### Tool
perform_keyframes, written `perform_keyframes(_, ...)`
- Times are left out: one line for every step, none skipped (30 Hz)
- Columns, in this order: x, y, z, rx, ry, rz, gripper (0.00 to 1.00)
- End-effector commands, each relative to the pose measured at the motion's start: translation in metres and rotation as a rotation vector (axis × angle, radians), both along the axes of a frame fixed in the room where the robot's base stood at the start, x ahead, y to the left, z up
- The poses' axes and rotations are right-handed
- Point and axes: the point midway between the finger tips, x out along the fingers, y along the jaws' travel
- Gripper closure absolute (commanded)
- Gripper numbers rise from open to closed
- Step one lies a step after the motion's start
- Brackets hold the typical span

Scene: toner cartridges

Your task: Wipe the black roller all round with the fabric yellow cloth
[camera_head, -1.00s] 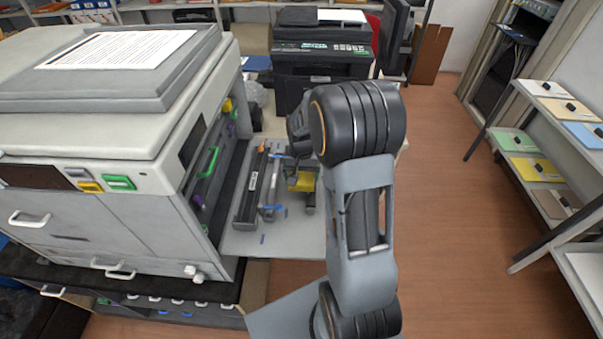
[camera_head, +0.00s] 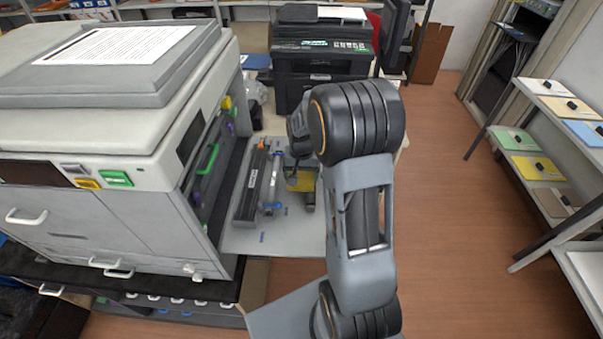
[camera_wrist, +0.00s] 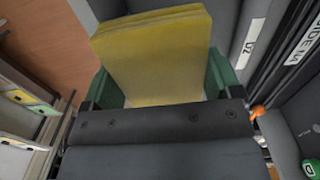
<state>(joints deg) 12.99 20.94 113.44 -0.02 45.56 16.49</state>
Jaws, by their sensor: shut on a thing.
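The yellow cloth (camera_head: 303,185) is a folded pad held over the grey fold-down shelf of the printer. It fills the upper middle of the wrist view (camera_wrist: 155,60), between two green fingers. My gripper (camera_wrist: 160,85) is shut on it; in the head view my gripper (camera_head: 298,178) is partly hidden by my arm. A dark roller-like part (camera_head: 309,202) shows just beside and below the cloth, mostly hidden. I cannot tell whether the cloth touches it.
A long black cartridge (camera_head: 248,190) and a slimmer grey one with blue ends (camera_head: 273,180) lie left of the cloth on the shelf (camera_head: 250,240). The open printer (camera_head: 110,210) walls the left side. A black printer (camera_head: 322,60) stands behind. Floor at the right is clear.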

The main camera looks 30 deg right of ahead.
Motion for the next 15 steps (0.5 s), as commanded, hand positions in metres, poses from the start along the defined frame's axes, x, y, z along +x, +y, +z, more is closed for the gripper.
perform_keyframes(0.0000, 0.0000, -0.0006, 0.000, 0.000, 0.000, 0.35)
perform_keyframes(0.0000, 0.0000, -0.0003, 0.000, 0.000, 0.000, 0.35)
perform_keyframes(-0.0001, -0.0002, -0.0002, 0.000, 0.000, 0.000, 0.35)
perform_keyframes(-0.0003, -0.0003, -0.0002, 0.000, 0.000, 0.000, 0.35)
perform_keyframes(-0.0003, -0.0006, -0.0001, 0.000, 0.000, 0.000, 0.35)
perform_keyframes(-0.0006, -0.0011, 0.0000, 0.000, 0.000, 0.000, 0.35)
perform_keyframes(-0.0009, -0.0016, 0.0002, 0.000, 0.000, 0.000, 0.35)
perform_keyframes(-0.0012, -0.0021, 0.0004, 0.000, 0.000, 0.000, 0.35)
perform_keyframes(-0.0017, -0.0030, 0.0006, 0.000, 0.000, 0.000, 0.35)
perform_keyframes(-0.0021, -0.0037, 0.0008, 0.000, 0.000, 0.000, 0.35)
perform_keyframes(-0.0026, -0.0045, 0.0010, 0.000, 0.000, 0.000, 0.35)
perform_keyframes(-0.0032, -0.0057, 0.0013, 0.000, 0.000, 0.000, 0.35)
perform_keyframes(-0.0037, -0.0065, 0.0015, 0.000, 0.000, 0.000, 0.35)
perform_keyframes(-0.0041, -0.0073, 0.0016, 0.000, 0.000, 0.000, 0.35)
perform_keyframes(-0.0047, -0.0083, 0.0018, 0.000, 0.000, -0.001, 0.35)
